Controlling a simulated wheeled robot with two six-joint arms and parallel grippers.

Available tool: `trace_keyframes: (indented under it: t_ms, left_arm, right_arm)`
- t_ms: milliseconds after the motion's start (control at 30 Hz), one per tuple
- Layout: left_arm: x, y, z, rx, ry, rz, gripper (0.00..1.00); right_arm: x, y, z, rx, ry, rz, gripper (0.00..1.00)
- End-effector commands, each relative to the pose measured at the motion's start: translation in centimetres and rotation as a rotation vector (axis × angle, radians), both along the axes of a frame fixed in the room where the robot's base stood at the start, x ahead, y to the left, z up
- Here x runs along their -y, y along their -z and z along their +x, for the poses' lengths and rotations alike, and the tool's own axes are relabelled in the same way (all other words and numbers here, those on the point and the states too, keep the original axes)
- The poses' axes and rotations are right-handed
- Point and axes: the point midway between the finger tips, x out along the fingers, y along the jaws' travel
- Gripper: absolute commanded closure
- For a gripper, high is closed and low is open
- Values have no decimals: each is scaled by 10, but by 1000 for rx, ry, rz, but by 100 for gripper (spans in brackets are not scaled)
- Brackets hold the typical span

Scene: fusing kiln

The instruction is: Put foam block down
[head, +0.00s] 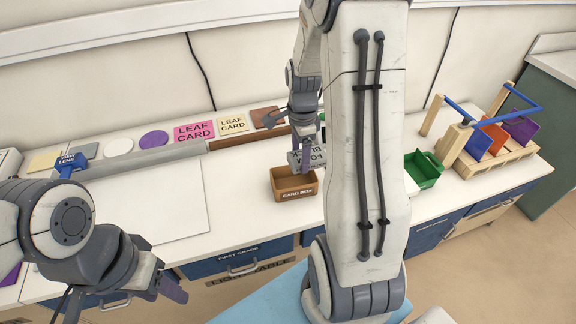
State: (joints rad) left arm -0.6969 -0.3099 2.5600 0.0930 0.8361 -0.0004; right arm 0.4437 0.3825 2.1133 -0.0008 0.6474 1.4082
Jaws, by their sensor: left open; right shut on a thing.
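A grey foam block (318,155) with partly hidden lettering shows just above and behind the card box (296,195), a brown open box on the white counter. My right gripper (305,158) is shut on the foam block, its purple fingers pointing down. I cannot tell whether the block touches the counter or the box. My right arm hides the area to the right of it. My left gripper (172,287) is open and empty, low at the left in front of the counter.
Leaf cards (194,131) and coloured discs line the back of the counter. A white board (150,205) lies left of the card box. A green bin (423,170) and a wooden rack (490,157) with coloured trays stand at the right. Drawers (238,258) are below the counter.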

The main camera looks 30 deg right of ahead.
Motion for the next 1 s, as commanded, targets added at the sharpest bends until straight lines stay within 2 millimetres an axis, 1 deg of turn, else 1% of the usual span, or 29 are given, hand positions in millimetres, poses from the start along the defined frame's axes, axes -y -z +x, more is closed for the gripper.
trace_keyframes:
  t_ms: [33,100,267,367,500,600,867,1000]
  left_arm:
    - [0,-5,0,0,0,0,50]
    - [0,-8,0,0,0,0,50]
    - [0,-10,0,0,-1,0,50]
    - [0,-12,0,0,-1,0,50]
    - [0,-18,0,0,-1,0,50]
    - [0,-20,0,0,-1,0,50]
    - [0,-19,0,0,-1,0,50]
    - [0,-16,0,0,-1,0,50]
  right_arm:
    - [-7,5,9,-4,-5,2,78]
    - [-13,12,19,-3,-4,1,78]
    - [-20,21,31,0,-2,0,78]
    - [-21,29,32,-3,-1,1,78]
    - [-21,51,31,-4,-1,1,78]
    - [-20,60,31,-1,-1,0,78]
    - [-20,63,31,1,-1,0,78]
    - [-20,67,31,0,-1,0,78]
